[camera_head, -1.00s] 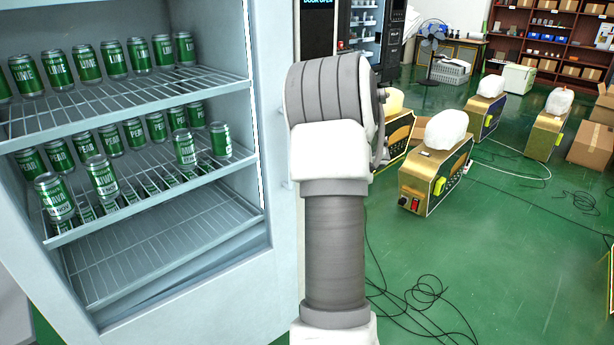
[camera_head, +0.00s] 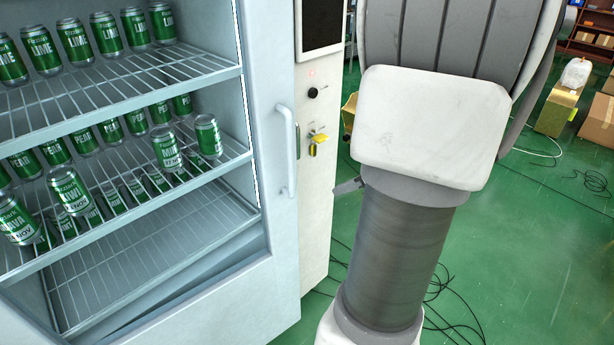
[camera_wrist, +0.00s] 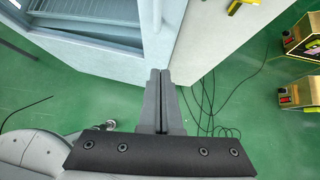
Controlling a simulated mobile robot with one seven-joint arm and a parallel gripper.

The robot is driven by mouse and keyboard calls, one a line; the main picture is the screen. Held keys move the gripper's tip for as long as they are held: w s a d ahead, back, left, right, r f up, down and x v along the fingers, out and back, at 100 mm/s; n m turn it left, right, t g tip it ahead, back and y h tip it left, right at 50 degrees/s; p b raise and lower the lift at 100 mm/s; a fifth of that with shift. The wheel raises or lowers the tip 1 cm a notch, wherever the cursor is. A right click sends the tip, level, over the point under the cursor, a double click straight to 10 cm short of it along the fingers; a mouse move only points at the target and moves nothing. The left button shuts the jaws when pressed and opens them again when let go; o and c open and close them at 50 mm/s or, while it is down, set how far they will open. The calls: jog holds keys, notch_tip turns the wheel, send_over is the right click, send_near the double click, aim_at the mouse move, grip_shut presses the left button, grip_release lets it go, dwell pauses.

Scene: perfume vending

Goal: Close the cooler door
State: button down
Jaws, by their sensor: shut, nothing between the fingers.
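The cooler door (camera_head: 272,150) is a pale blue-grey frame with a vertical handle (camera_head: 288,150) on its right side. Shelves of green cans show through its opening; I cannot tell how far the door stands ajar. In the wrist view the door's edge (camera_wrist: 152,40) with the handle bar is just beyond my gripper (camera_wrist: 160,74), whose two fingers are shut and empty. In the head view my arm hides most of the gripper; only a small dark finger part shows to the right of the handle, apart from it.
A white cabinet panel (camera_head: 316,130) with a black knob, a yellow key-like piece (camera_head: 318,140) and a dark screen stands directly right of the door. Black cables lie on the green floor (camera_head: 520,250). Gold boxes and cartons (camera_head: 600,120) stand farther right.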

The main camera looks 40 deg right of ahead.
jog(key=b, duration=0.1)
send_near(294, 194)
jog(key=f+x, duration=0.1)
jog(key=x, duration=0.4)
jog(key=shift+w+r, duration=0.15)
jog(key=shift+w, duration=0.15)
